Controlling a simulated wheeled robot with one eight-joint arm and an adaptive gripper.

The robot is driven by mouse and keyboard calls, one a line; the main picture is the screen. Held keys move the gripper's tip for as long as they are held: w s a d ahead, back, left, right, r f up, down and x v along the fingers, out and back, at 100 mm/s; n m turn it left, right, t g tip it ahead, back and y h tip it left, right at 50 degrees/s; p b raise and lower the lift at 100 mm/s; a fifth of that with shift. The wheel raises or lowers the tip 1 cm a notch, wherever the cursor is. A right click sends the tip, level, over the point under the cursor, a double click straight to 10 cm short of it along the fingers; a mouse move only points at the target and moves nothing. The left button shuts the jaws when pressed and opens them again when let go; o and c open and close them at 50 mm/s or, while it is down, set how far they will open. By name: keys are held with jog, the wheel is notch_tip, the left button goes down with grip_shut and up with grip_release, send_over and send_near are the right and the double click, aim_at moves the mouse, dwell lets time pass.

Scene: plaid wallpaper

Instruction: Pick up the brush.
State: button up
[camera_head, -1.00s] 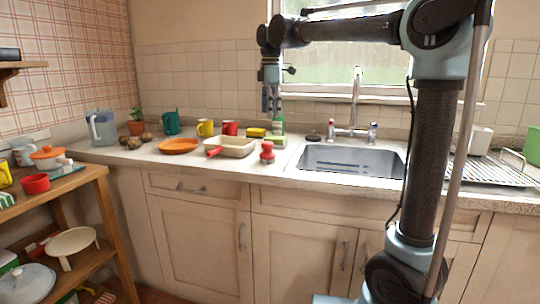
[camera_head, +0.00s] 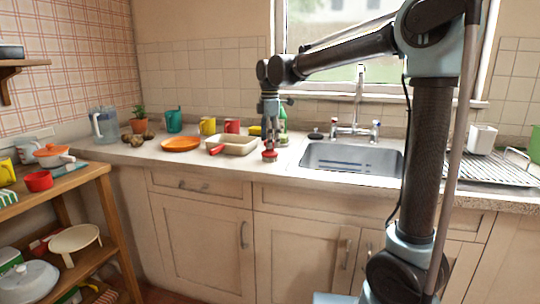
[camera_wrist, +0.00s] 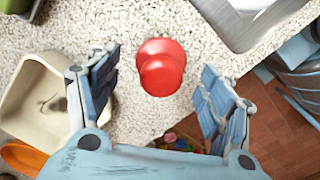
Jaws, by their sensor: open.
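The brush (camera_head: 269,156) appears as a small red piece with a round knob, standing on the counter left of the sink. In the wrist view its red knob (camera_wrist: 161,67) lies between the fingers, with pale counter around it. My gripper (camera_head: 270,140) points down directly above the brush, its fingers hiding the upper part in the head view. The fingers are open, one on each side of the knob in the wrist view, with a gap on both sides. Nothing is held.
A beige dish (camera_head: 233,146) with a red handle lies left of the brush. A green bottle (camera_head: 283,125) and yellow sponge (camera_head: 255,131) stand behind. The sink (camera_head: 350,160) is to the right. The counter's front edge is close to the brush.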

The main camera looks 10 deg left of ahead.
aim_at(269, 152)
jog(key=shift+a+f, duration=0.1)
jog(key=shift+f, duration=2.55)
jog(key=shift+s, duration=0.1)
jog(key=c, duration=1.2)
